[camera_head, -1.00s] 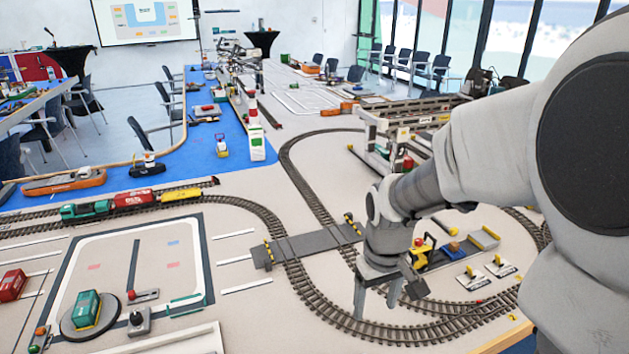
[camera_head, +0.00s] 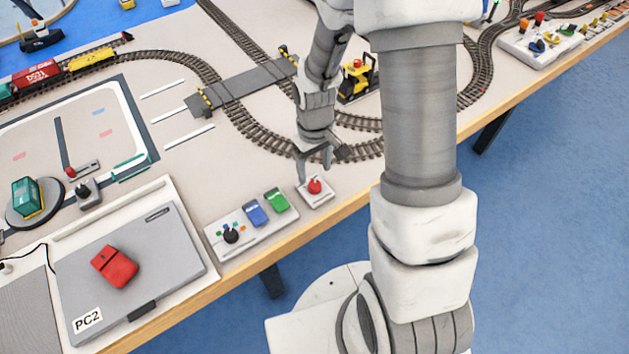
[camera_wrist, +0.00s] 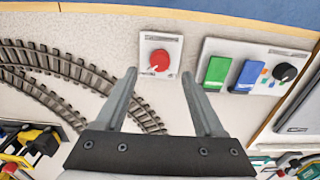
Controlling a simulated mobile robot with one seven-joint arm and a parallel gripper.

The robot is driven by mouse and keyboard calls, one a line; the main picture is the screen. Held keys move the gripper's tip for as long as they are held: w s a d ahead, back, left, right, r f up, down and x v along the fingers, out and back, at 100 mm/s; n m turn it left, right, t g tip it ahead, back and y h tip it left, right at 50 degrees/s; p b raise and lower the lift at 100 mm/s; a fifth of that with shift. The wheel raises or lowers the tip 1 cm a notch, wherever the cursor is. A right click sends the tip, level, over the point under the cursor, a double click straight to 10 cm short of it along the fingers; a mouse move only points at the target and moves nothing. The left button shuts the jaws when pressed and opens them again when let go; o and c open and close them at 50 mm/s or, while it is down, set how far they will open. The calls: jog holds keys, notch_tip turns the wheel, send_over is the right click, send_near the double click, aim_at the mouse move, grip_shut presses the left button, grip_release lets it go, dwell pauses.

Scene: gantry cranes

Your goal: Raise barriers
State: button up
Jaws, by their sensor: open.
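The barriers stand at the grey level crossing (camera_head: 240,85) over the track in the head view. The near yellow-and-black barrier (camera_head: 205,100) is at its left end and the far barrier (camera_head: 285,55) at its right end; how far they are raised is too small to tell. A red round button (camera_head: 315,186) sits on a small white box near the table's front edge. It also shows in the wrist view (camera_wrist: 158,61), just beyond and between my fingertips. My gripper (camera_head: 315,165) is open and empty above this box, pointing down. Whether it touches anything I cannot tell.
Beside the red button is a white panel (camera_head: 250,228) with a green button, a blue button and a black knob. A grey laptop (camera_head: 175,250) with a red mouse lies at lower left. Curved track (camera_head: 255,135) runs behind my gripper. A yellow model vehicle (camera_head: 357,80) stands near my arm.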

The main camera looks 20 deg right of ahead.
aim_at(315, 184)
notch_tip(315, 184, down, 5)
jog(key=shift+f+b, duration=0.1)
jog(key=shift+b, duration=0.2)
grip_shut()
